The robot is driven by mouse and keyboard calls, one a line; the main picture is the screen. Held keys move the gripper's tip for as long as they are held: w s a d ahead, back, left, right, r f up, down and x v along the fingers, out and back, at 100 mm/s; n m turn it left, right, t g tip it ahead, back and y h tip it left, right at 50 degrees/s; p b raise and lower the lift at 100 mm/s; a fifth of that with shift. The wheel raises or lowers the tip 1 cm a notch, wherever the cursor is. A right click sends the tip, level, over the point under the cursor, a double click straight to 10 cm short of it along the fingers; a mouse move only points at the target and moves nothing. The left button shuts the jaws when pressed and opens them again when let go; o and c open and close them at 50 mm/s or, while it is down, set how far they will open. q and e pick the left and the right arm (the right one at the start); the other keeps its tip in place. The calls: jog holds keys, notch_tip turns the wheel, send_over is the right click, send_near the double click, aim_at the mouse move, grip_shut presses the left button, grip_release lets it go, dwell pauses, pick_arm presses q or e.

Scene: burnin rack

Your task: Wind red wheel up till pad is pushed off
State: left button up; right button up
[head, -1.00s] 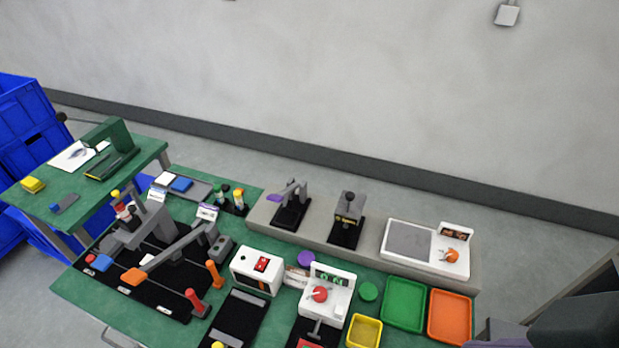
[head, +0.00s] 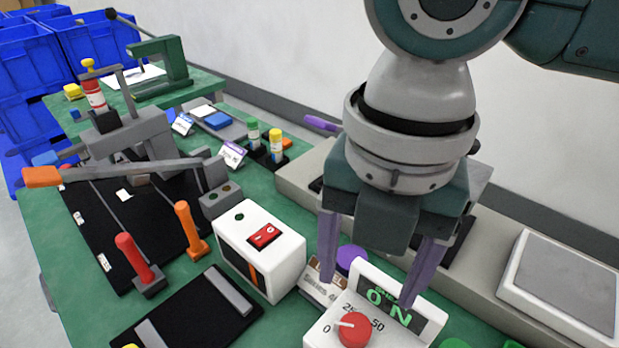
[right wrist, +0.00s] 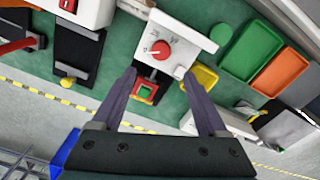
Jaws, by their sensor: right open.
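The red wheel (head: 353,329) is a round knob with a pale pointer on the front of a white tester (head: 384,337). The tester has a dark display with green letters; printed numbers ring the wheel. The wheel also shows in the right wrist view (right wrist: 161,49). My left gripper is not in view.
A white box with a red switch (head: 263,240) stands left of the tester. A lever press with an orange handle (head: 42,177) is further left. Green (right wrist: 244,48) and orange (right wrist: 282,72) trays and a yellow tray (right wrist: 203,77) lie right of the tester.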

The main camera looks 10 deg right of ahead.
aim_at(356, 327)
notch_tip(356, 327, down, 10)
jog(key=shift+w+f+b, duration=0.1)
jog(key=shift+f+b, duration=0.05)
jog(key=shift+b, duration=0.45)
grip_shut()
dwell(0.4)
